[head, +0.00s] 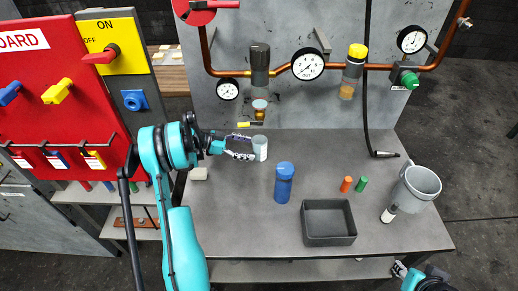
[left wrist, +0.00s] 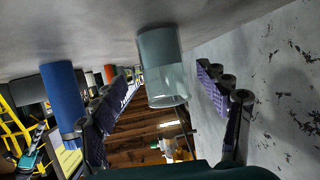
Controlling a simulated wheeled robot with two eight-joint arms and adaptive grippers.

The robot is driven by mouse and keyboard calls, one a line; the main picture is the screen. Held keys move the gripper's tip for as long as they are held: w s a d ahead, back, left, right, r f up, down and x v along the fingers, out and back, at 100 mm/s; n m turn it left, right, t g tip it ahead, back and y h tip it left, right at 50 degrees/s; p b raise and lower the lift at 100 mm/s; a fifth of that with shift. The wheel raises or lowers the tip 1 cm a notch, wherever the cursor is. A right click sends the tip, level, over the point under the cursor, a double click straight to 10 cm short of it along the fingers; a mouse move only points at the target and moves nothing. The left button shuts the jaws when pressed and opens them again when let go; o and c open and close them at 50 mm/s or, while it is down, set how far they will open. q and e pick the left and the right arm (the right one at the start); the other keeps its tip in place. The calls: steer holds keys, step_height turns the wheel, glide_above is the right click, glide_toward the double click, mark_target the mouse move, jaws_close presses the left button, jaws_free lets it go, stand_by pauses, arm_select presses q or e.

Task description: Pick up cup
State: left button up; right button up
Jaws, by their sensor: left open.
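A small pale grey-white cup (head: 260,148) stands on the grey table, near the wall panel and left of the table's middle. My left gripper (head: 243,147) is open, just left of the cup, with its fingers pointing at it. In the left wrist view, the cup (left wrist: 163,68) shows between the two spread fingers, ahead of the palm, with a gap visible on each side. My right gripper (head: 400,270) only partly shows at the lower right edge, apart from the cup; its jaws are unclear.
A blue bottle (head: 284,183) stands to the cup's right, nearer me. A dark tray (head: 329,238), orange and green cylinders (head: 354,184) and a large grey mug (head: 417,186) are farther right. A white block (head: 199,174) lies left. Pipes and gauges (head: 308,64) are on the panel behind.

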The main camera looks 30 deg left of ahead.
mark_target(260, 150)
arm_select(q)
steer(key=shift+w+d+f, duration=0.2)
steer(key=shift+d+f, duration=0.05)
steer(key=shift+d, duration=0.1)
steer(key=b+x, duration=0.1)
steer(key=x, duration=0.1)
steer(key=b+x, duration=0.1)
steer(key=x, duration=0.1)
steer(key=shift+w+f, duration=0.3)
steer(key=shift+w+d, duration=0.1)
steer(key=shift+w, duration=0.05)
steer(key=c, duration=1.5)
steer(key=shift+r, duration=0.2)
